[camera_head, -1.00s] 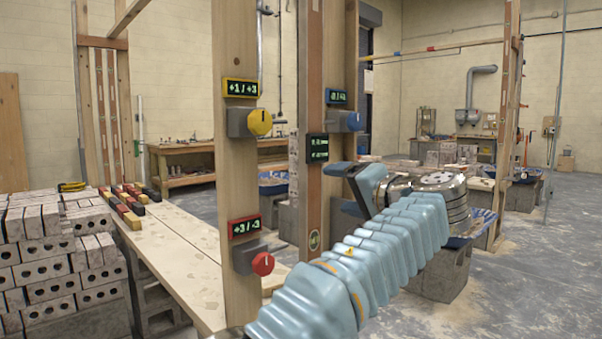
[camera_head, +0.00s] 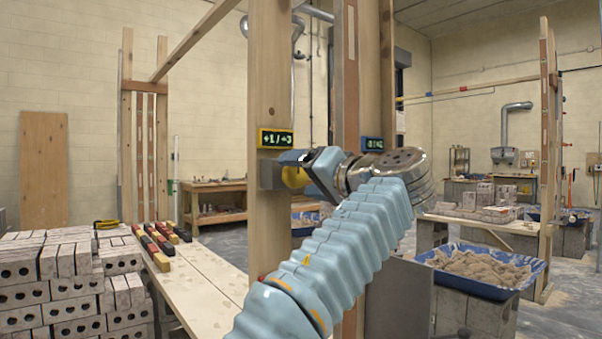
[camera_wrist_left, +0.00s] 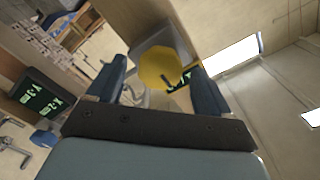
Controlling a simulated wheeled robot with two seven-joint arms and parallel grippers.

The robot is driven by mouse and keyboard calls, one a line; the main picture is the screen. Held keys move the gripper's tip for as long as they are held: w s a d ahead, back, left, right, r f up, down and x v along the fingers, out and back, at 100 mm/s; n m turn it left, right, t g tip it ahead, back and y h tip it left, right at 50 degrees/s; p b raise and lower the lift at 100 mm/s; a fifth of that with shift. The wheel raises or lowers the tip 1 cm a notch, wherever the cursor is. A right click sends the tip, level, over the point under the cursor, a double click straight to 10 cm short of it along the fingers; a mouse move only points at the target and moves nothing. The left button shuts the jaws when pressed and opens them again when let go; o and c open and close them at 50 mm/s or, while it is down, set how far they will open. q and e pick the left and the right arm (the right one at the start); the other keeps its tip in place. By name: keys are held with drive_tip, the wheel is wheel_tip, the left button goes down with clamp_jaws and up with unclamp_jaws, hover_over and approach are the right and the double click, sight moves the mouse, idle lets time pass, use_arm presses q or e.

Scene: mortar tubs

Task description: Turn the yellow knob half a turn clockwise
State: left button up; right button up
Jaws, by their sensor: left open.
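The yellow knob (camera_head: 294,178) sits on a grey box on the wooden post, below a yellow-framed display (camera_head: 275,139) reading +1 / +3. My left gripper (camera_head: 308,172) is open right at the knob and partly covers it in the head view. In the left wrist view the yellow knob (camera_wrist_left: 160,68) shows between the two fingertips of the left gripper (camera_wrist_left: 156,72), nearer the right finger. I cannot tell whether a finger touches it. My right gripper is not in view.
A blue-framed display (camera_head: 373,144) is on the post behind my left wrist. A plank table (camera_head: 205,275) and stacked bricks (camera_head: 75,285) are at left. A blue tub of mortar (camera_head: 500,290) stands at right.

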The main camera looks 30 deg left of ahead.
use_arm(q)
drive_tip(key=shift+w+a, duration=0.2)
drive_tip(key=shift+a, duration=0.3)
drive_tip(key=c, duration=1)
drive_tip(key=shift+c, duration=0.2)
drive_tip(key=shift+m, duration=0.4)
